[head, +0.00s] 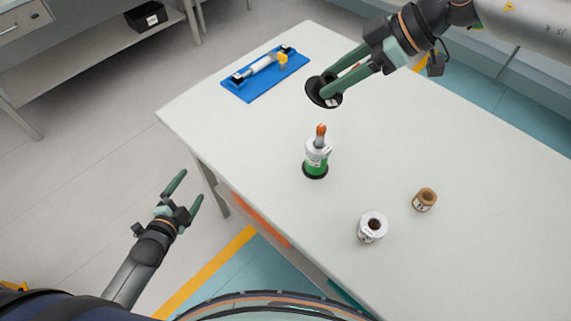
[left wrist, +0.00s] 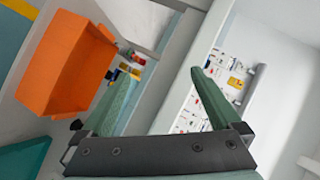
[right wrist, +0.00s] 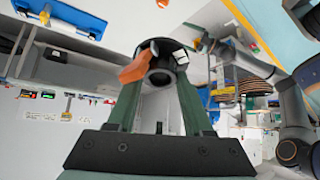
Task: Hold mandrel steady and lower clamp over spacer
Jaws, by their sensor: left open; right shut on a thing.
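The mandrel (head: 320,131) stands upright on the table, its orange tip on top. Around it are a white sleeve, which looks like the spacer (head: 317,151), and a green band (head: 315,168) above a black base. My right gripper (head: 328,84) is shut on the black round clamp (head: 313,91), holding it above the table, up and apart from the mandrel. The clamp also shows in the right wrist view (right wrist: 178,50), with an orange part in front of its hub. My left gripper (head: 186,188) is open and empty, off the table's left edge, away from the mandrel.
A white roll (head: 366,234) and a small brown roll (head: 420,205) stand right of the mandrel. A blue tray (head: 251,95) with a white roller lies at the far end. An orange bin (left wrist: 65,65) shows in the left wrist view. The table (head: 250,145) is clear around the mandrel.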

